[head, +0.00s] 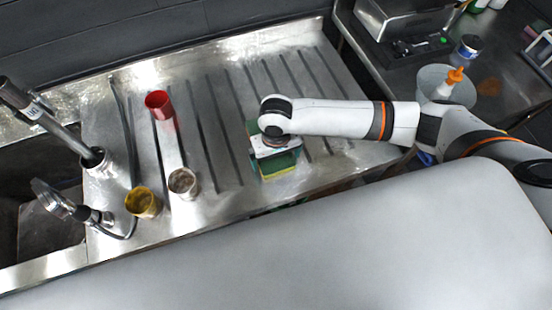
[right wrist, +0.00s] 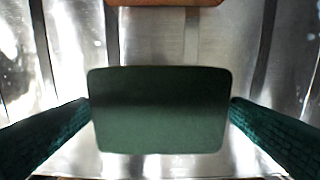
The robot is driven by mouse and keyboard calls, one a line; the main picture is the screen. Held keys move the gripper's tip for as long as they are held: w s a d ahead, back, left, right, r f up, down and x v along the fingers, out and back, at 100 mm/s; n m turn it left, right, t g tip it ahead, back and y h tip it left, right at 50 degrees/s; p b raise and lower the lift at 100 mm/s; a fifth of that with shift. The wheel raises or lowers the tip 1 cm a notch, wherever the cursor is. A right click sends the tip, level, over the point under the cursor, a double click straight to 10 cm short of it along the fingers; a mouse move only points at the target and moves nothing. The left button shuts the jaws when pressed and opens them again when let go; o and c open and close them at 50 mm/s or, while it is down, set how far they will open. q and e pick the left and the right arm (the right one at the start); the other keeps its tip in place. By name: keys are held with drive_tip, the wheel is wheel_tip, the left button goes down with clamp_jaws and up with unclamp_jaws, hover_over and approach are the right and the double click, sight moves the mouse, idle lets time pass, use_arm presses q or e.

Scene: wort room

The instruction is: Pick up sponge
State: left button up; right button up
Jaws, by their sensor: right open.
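The sponge (head: 279,166) has a green top and a yellow lower edge in the head view. It lies on the ribbed metal drainboard (head: 220,110), partly hidden under my right gripper (head: 273,148). In the right wrist view the sponge's dark green face (right wrist: 160,125) fills the middle. My right gripper (right wrist: 160,106) is open, with one dark green textured finger on each side of the sponge. The fingertips look very near its left and right edges; I cannot tell whether they touch. My left gripper is not in view.
A red cup (head: 159,104), a yellow cup (head: 142,202) and a grey-brown cup (head: 184,183) stand left on the drainboard. Taps (head: 92,157) and a sink are farther left. A bucket (head: 446,84) with an orange-topped bottle stands at right. An orange-brown edge (right wrist: 165,2) tops the wrist view.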

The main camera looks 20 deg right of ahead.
sight(276, 159)
drive_tip(key=c, duration=0.8)
drive_tip(key=shift+r, duration=0.1)
wheel_tip(276, 159, up, 10)
drive_tip(key=b, duration=0.1)
drive_tip(key=shift+o, duration=0.9)
drive_tip(key=shift+c, duration=0.5)
